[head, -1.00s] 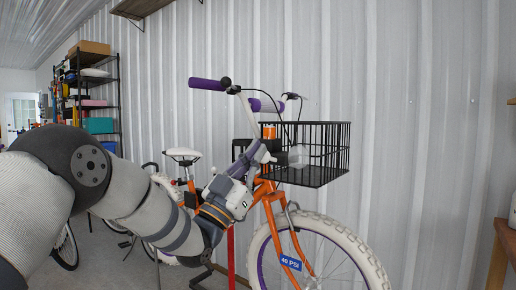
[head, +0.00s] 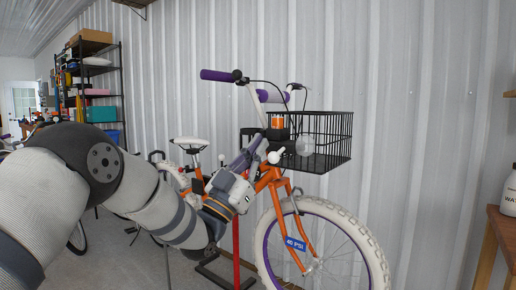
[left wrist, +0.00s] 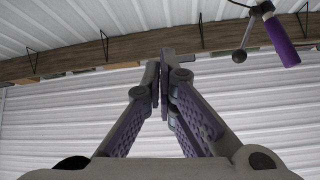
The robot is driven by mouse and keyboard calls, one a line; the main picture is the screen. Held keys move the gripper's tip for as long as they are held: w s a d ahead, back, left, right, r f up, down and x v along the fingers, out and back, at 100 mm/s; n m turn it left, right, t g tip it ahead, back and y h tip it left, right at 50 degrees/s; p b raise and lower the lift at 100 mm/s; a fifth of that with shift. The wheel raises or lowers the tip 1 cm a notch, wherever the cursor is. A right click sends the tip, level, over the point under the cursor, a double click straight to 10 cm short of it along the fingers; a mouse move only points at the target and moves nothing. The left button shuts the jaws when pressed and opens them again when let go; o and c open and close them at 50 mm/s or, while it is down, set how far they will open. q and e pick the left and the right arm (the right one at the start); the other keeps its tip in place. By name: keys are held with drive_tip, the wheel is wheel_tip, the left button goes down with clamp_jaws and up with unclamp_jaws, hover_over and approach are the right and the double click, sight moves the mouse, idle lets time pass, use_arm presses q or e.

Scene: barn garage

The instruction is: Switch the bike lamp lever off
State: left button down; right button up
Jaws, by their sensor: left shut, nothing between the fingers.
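The orange bike (head: 270,180) stands with its front wheel toward the right. A pale round lens (head: 305,147), apparently the bike lamp, shows at the black front basket. A small white ball-ended part (head: 274,157) sits just left of it; I cannot tell if it is the lamp lever. My left gripper (head: 260,143) is at the bike's front, beside the stem and below the handlebar. In the left wrist view its fingers (left wrist: 165,70) are shut together and empty. Whether they touch the bike is unclear. My right gripper is not in view.
The purple-gripped handlebar (head: 218,75) is above my gripper; a grip (left wrist: 280,42) shows at upper right in the wrist view. The wire basket (head: 335,142) juts right. A wooden table with a white jug (head: 509,195) stands at far right. Shelving (head: 95,85) is at back left.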

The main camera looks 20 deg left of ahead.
use_arm(q)
wheel_tip(320, 180, down, 10)
drive_tip(key=a+b, duration=0.1)
drive_tip(key=shift+s+b, duration=0.3)
drive_tip(key=shift+s, duration=0.15)
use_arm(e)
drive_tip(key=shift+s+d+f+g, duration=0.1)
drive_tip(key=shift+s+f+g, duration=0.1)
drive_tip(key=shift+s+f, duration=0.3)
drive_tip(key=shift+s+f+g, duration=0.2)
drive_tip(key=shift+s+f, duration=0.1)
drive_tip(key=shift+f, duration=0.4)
use_arm(q)
drive_tip(key=shift+a, duration=0.15)
